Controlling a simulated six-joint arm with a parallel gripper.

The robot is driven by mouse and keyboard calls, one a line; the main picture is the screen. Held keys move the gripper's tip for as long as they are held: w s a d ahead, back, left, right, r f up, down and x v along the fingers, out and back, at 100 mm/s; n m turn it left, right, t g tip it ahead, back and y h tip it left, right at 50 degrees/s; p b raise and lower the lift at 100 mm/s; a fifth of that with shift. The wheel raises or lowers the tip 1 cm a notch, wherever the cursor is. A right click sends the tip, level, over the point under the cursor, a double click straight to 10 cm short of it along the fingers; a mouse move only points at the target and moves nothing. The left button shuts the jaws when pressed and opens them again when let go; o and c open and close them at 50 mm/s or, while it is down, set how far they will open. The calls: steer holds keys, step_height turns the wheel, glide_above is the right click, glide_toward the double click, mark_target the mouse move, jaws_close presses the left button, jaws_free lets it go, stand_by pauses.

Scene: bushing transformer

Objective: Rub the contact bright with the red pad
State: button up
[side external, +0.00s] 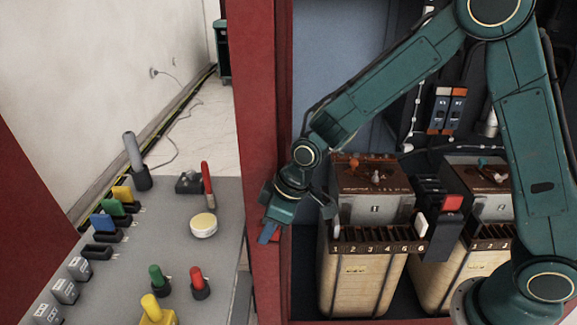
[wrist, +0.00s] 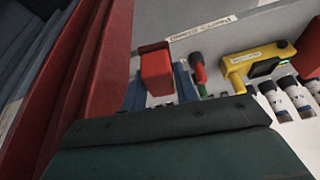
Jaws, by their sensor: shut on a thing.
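My gripper (side external: 268,232) is at the red cabinet post, between the grey bench and the transformers. Its blue fingers are shut on a red pad. The red pad (wrist: 156,70) shows between the fingertips in the wrist view, above the dark gripper body. In the side view only a little red shows by the fingers, against the red post. Two transformers stand in the cabinet, the near one (side external: 362,270) and another (side external: 448,280), with brown tops and small terminals (side external: 377,178). I cannot tell which part is the contact.
On the bench (side external: 120,295), blue (side external: 103,221), green (side external: 113,208) and yellow (side external: 122,194) pads sit in black holders near an empty holder (side external: 96,252). A round cream tin (side external: 203,225) and upright handles stand nearby. The red post (side external: 262,130) separates bench and cabinet.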

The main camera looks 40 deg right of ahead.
steer(key=w+d+m+h, duration=0.1)
steer(key=w+d+m, duration=0.25)
steer(key=d, duration=1.25)
steer(key=w+d+m+h, duration=0.2)
steer(key=w+d+m, duration=0.15)
steer(key=d, duration=1.15)
steer(key=s+d, duration=0.2)
steer(key=d, duration=0.9)
steer(key=s+d+t, duration=0.1)
steer(key=s+d, duration=0.2)
steer(key=d, duration=0.7)
steer(key=shift+d+r, duration=0.15)
steer(key=shift+d, duration=0.2)
